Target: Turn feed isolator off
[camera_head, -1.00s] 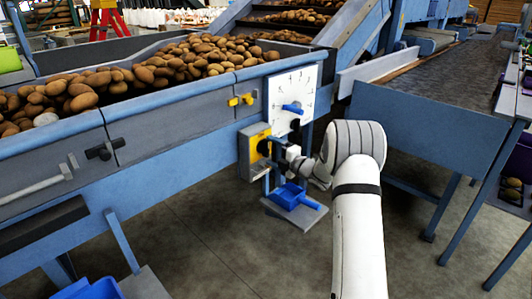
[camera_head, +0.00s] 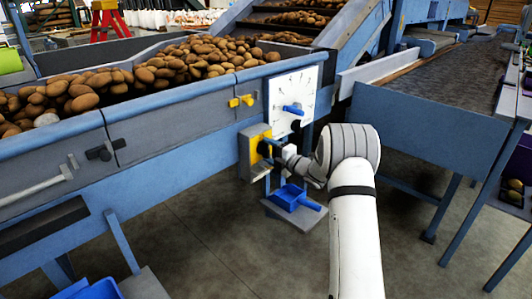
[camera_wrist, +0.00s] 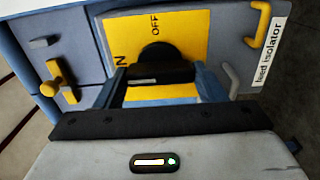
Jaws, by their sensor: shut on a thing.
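The feed isolator is a grey box with a yellow face plate (camera_head: 258,146) on the side of the blue hopper. It also shows in the wrist view, where its yellow plate (camera_wrist: 185,35) reads OFF at the top and partly hidden letters ending in N at the left. A black rotary knob (camera_wrist: 158,54) sits in the middle of the plate. My gripper (camera_wrist: 160,78) has its two blue-grey fingers on either side of the knob's handle and is shut on it. In the head view my gripper (camera_head: 274,150) reaches the box from the right. The handle's exact angle is unclear.
A white "feed isolator" label (camera_wrist: 263,52) is beside the plate. A white dial panel (camera_head: 293,98) with a blue pointer is just above the box. A blue scoop (camera_head: 288,197) rests on a small shelf below. Potatoes (camera_head: 150,75) fill the hopper. A yellow valve handle (camera_head: 241,100) is left of the dial.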

